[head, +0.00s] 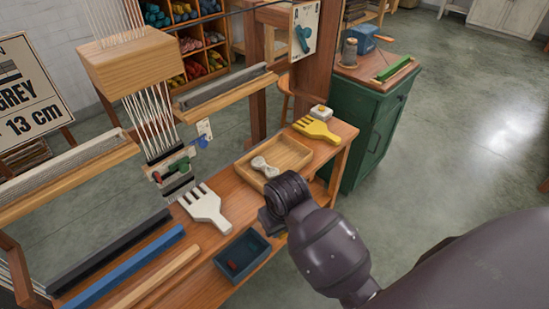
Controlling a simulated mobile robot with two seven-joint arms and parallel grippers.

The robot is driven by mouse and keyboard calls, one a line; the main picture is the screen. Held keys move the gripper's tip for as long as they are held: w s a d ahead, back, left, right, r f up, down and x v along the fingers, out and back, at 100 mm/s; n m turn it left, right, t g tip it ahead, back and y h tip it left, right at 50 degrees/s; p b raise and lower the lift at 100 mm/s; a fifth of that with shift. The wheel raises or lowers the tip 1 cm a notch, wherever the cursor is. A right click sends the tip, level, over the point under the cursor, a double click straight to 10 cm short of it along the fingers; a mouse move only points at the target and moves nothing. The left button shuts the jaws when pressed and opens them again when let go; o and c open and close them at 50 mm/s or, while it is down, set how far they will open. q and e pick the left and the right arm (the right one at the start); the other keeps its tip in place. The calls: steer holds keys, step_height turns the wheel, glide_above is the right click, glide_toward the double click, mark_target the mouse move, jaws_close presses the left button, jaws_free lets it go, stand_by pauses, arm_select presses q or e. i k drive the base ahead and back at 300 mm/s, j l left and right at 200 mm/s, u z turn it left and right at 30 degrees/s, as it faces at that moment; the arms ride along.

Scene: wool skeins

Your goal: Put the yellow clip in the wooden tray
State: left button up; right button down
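The wooden tray (297,164) sits on the bench, with a pale, pinched-waist object (264,167) in it. I cannot clearly make out a yellow clip. A small white block (320,113) with a yellow spot on top sits at the bench's far end, behind a yellow comb (317,130). My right arm comes in from the lower right. Its gripper (268,222) is low over the bench, between the wooden tray and a dark blue tray (262,249). Its wrist hides the fingers, so opening and contents cannot be told. My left gripper is out of view.
A white comb (207,207) lies left of my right gripper. The dark blue tray holds a small red item (232,266). The loom with hanging threads (150,120) stands at left. A green cabinet (365,135) stands beyond the bench; open floor lies right.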

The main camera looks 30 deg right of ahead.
mark_target(286, 157)
steer(key=i+l+u, duration=0.1)
steer(key=l, duration=0.35)
steer(key=i+l+u, duration=0.1)
steer(key=i+l, duration=0.15)
steer(key=l, duration=0.25)
steer(key=i+l+u, duration=0.15)
steer(key=l, duration=0.3)
steer(key=i+l+u, duration=0.1)
steer(key=l, duration=0.4)
steer(key=i+l+u, duration=0.1)
steer(key=l, duration=0.4)
